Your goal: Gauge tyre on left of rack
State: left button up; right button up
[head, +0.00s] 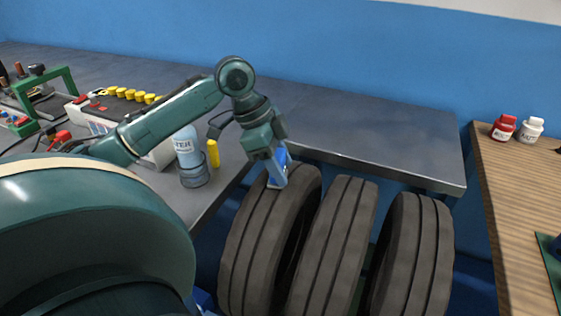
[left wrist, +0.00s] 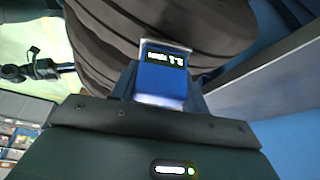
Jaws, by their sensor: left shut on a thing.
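Three dark tyres stand upright side by side in front of the grey bench. My left gripper (head: 272,165) is shut on a blue gauge (head: 281,165) at the top of the left tyre (head: 262,235). The gauge's lower end appears to meet the tread; I cannot tell how firmly it touches. In the left wrist view the gauge (left wrist: 162,75) shows a small lit display, with the tyre tread (left wrist: 150,20) right behind it. The middle tyre (head: 335,240) and right tyre (head: 415,250) stand clear of the gripper. The rack under the tyres is mostly hidden. My right gripper is not in view.
The grey bench (head: 370,135) has a clear top behind the tyres. A wooden table (head: 515,190) at right holds a red bottle (head: 503,128) and a white bottle (head: 530,129).

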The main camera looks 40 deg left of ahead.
aim_at(282, 155)
pick_arm(q)
jog(key=shift+f, duration=0.35)
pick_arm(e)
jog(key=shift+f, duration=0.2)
pick_arm(q)
jog(key=shift+s+f+p, duration=0.1)
jog(key=shift+f+p, duration=0.1)
jog(key=shift+p, duration=0.1)
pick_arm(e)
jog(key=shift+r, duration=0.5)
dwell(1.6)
